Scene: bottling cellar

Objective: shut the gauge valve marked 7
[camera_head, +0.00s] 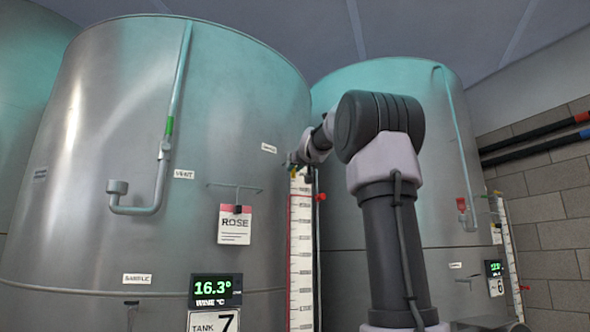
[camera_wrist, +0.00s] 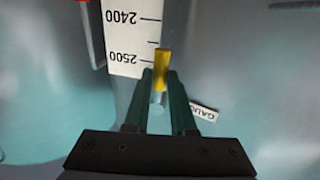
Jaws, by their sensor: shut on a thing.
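The gauge valve on the tank marked 7 shows a yellow lever (camera_wrist: 161,68) in the wrist view, lying along the edge of the white scale. In the head view a small bit of yellow (camera_head: 293,173) shows at the top of the gauge scale (camera_head: 301,250). My gripper (camera_wrist: 160,78) is shut on the yellow lever, with one dark finger on each side. A pale round valve part (camera_wrist: 157,101) shows between the fingers. In the head view my gripper (camera_head: 294,160) is small and partly hidden by my wrist.
The tank 7 plate (camera_head: 214,321) and a green display stand below. A ROSE card (camera_head: 235,224) hangs left of the gauge. A red handle (camera_head: 320,196) sits just right of the scale. Tank 6 (camera_head: 440,150), with its own gauge, stands to the right.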

